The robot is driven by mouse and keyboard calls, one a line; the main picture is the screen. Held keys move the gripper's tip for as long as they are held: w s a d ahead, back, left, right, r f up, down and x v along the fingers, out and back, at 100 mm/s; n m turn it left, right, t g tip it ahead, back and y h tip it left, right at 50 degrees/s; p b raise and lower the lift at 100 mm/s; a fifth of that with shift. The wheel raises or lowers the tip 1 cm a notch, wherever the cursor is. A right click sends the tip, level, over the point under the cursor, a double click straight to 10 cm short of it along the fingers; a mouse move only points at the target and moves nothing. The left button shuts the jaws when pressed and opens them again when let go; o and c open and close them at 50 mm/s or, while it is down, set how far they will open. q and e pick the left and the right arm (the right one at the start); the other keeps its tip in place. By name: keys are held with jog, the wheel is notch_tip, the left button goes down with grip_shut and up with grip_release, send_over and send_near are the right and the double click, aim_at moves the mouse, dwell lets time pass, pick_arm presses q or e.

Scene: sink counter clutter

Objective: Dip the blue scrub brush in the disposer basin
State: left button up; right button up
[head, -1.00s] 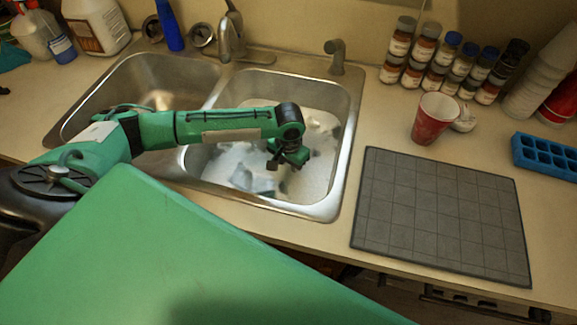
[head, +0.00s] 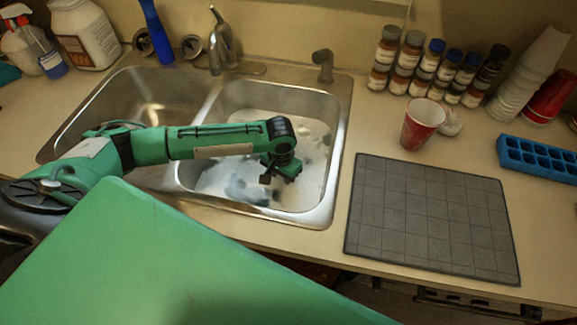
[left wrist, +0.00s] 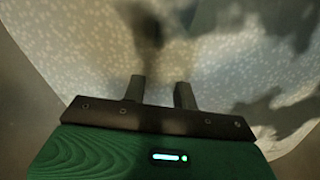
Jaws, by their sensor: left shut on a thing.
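My left gripper (head: 274,176) points down into the right sink basin (head: 335,160), over white, foamy-looking contents with bluish-grey patches. In the left wrist view its two fingers (left wrist: 159,90) stand a little apart above a pale speckled surface with dark, blurred shapes. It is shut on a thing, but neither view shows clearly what. A tall blue handle-like object (head: 155,32) stands behind the left basin (head: 125,92); I cannot tell whether it is the scrub brush. No label shows which basin is the disposer basin. My right gripper is not in view.
The main faucet (head: 222,45) and a smaller spout (head: 323,66) stand behind the sink. A dark grid mat (head: 430,220) lies right of it. A red cup (head: 422,124), spice jars (head: 425,68) and a blue tray (head: 540,158) are farther right. Bottles (head: 85,32) stand back left.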

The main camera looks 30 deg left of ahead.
pick_arm(q)
jog(key=shift+w+a, duration=0.1)
dwell(0.3)
jog(key=shift+w+a+p, duration=0.2)
jog(key=shift+w+p, duration=0.15)
jog(key=shift+w, duration=0.05)
jog(key=shift+s+d+r+p, duration=0.1)
jog(key=shift+s+d+p, duration=0.15)
jog(key=shift+p, duration=0.45)
jog(key=shift+s, duration=0.25)
